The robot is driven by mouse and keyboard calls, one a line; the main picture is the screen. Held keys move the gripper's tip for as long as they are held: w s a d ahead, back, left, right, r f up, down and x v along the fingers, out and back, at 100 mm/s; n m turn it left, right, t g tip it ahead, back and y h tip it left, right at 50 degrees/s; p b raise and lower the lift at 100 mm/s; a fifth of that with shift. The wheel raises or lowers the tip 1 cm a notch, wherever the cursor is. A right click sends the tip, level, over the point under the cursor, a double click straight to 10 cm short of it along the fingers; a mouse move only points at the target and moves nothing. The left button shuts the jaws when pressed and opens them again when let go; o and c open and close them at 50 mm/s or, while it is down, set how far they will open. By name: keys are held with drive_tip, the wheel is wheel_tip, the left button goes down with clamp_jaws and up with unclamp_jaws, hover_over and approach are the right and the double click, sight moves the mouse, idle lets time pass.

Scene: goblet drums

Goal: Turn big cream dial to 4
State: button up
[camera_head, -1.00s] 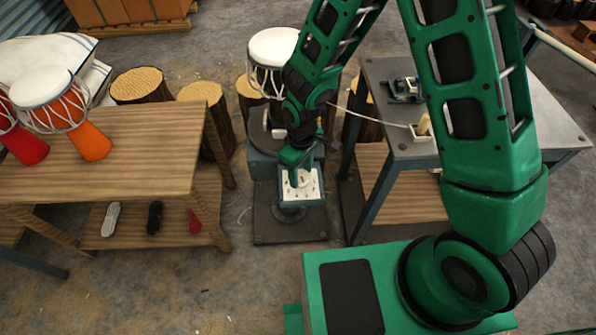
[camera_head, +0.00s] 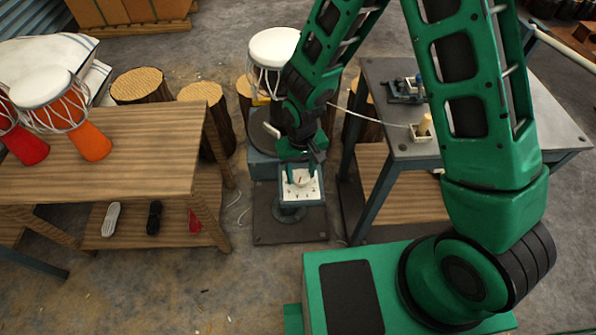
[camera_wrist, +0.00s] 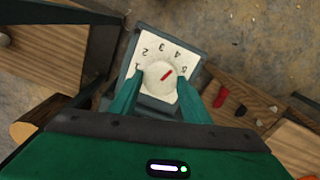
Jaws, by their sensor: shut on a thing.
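The big cream dial (camera_wrist: 155,74) is a round knob with a red pointer mark, set on a white numbered plate (camera_wrist: 145,58). In the wrist view the red mark points to the upper right, towards the higher numbers; I cannot tell exactly which number it meets. The dial (camera_head: 301,177) also shows in the head view, on the small post-mounted panel. My gripper (camera_wrist: 160,84) is shut on the dial, one green finger at its left side and one at its right. My gripper (camera_head: 301,172) reaches down over the panel in the head view.
A wooden table (camera_head: 130,135) with goblet drums stands left. A grey metal table (camera_head: 440,150) with small fixtures stands right. A white-topped drum (camera_head: 274,47) is behind the panel. Bare floor lies in front.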

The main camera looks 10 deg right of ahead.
sight(302, 175)
drive_tip(key=shift+w, duration=0.15)
drive_tip(key=o, duration=1)
drive_tip(key=shift+o, duration=0.2)
drive_tip(key=shift+r, duration=0.1)
wheel_tip(302, 175, up, 11)
drive_tip(key=shift+f, duration=0.2)
drive_tip(key=shift+d, duration=0.1)
